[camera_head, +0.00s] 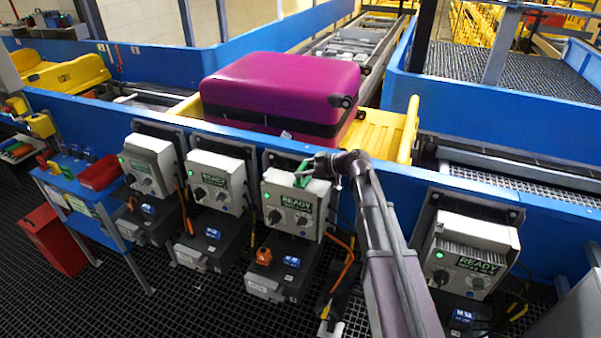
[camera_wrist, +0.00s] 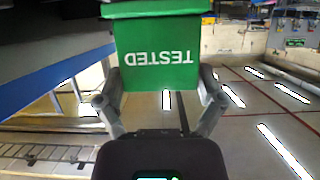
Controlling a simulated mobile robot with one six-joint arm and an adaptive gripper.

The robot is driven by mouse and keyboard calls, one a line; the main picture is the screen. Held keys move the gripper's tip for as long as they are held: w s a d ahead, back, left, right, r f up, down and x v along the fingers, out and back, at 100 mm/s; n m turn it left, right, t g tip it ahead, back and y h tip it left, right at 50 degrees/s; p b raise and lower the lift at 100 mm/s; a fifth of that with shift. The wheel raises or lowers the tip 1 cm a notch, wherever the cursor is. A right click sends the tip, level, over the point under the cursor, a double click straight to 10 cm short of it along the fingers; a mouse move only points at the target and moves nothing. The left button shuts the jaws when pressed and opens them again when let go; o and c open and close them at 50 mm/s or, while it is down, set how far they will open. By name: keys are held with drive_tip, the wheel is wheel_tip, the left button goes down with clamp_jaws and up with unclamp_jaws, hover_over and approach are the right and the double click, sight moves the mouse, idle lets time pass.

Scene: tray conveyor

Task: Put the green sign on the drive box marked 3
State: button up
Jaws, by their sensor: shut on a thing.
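My gripper (camera_head: 320,165) is shut on the green sign (camera_wrist: 160,55), which reads TESTED and appears upside down in the wrist view. One finger is at each side of it. In the head view the sign (camera_head: 303,173) shows as a small green piece at the top of the third control box from the left (camera_head: 296,200). I cannot tell whether it touches that box. Dark drive boxes with blue tags sit below the control boxes: left (camera_head: 148,222), second (camera_head: 205,250), third (camera_head: 280,270) and far right (camera_head: 470,318). Their numbers are too small to read.
A magenta suitcase (camera_head: 275,85) lies in a yellow tray (camera_head: 388,128) on the conveyor behind the blue side wall (camera_head: 555,215). A blue bench (camera_head: 75,180) with a red bin (camera_head: 97,173) stands at left. An orange padlock-like item (camera_head: 263,256) is on the third drive box.

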drive_tip(key=shift+f, duration=0.25)
drive_tip(key=o, duration=0.9)
drive_tip(key=shift+r, duration=0.1)
drive_tip(key=shift+r, duration=0.2)
drive_tip(key=shift+s+d+r, duration=0.1)
drive_tip(key=shift+d+r, duration=0.05)
drive_tip(key=shift+d, duration=0.1)
drive_tip(key=p+v, duration=0.4)
drive_tip(key=v, duration=0.7)
drive_tip(key=shift+s+d+p, duration=0.15)
drive_tip(key=shift+d+p, duration=0.05)
drive_tip(key=shift+p, duration=0.1)
